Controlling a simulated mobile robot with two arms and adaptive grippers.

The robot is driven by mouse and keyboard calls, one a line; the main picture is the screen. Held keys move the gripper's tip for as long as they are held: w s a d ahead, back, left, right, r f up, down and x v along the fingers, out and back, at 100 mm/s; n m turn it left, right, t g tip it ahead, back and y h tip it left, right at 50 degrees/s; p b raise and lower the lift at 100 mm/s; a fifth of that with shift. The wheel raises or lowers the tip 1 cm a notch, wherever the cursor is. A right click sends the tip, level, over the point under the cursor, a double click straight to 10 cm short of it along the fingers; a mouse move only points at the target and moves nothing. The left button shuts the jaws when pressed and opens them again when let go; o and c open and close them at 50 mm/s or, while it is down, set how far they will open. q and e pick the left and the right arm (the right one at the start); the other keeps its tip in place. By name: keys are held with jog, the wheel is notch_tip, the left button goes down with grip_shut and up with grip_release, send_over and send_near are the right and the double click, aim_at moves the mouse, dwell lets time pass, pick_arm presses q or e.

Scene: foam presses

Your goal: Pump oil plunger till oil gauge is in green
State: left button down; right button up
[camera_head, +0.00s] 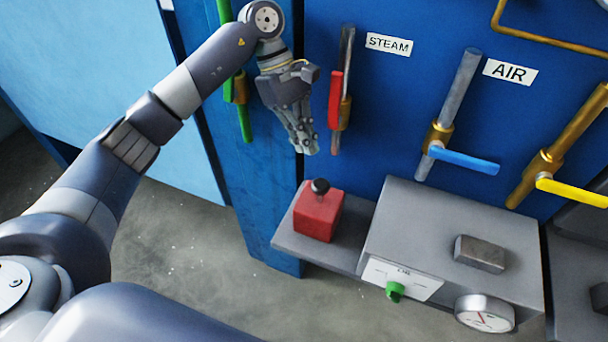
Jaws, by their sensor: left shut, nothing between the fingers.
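A red block (317,216) with a short black knob (320,186) on top sits on a grey shelf; it looks like the oil plunger. A round gauge (484,314) with a white face is at the lower right, on the front of a grey box; a red line shows on its face, but the reading is too small to tell. My left gripper (306,150) is shut and empty, its fingers pointing down. It is above the black knob and apart from it. My right gripper is not in view.
The grey box (415,225) right of the red block has a metal block (479,254) on top and a green knob (395,291) in front. Pipes with red (335,98), blue (465,159) and yellow (572,192) valve handles line the blue wall. Floor is clear at left.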

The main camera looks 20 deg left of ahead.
aim_at(320, 182)
pick_arm(q)
jog(key=shift+b+x, duration=0.8)
jog(key=shift+x, duration=2.7)
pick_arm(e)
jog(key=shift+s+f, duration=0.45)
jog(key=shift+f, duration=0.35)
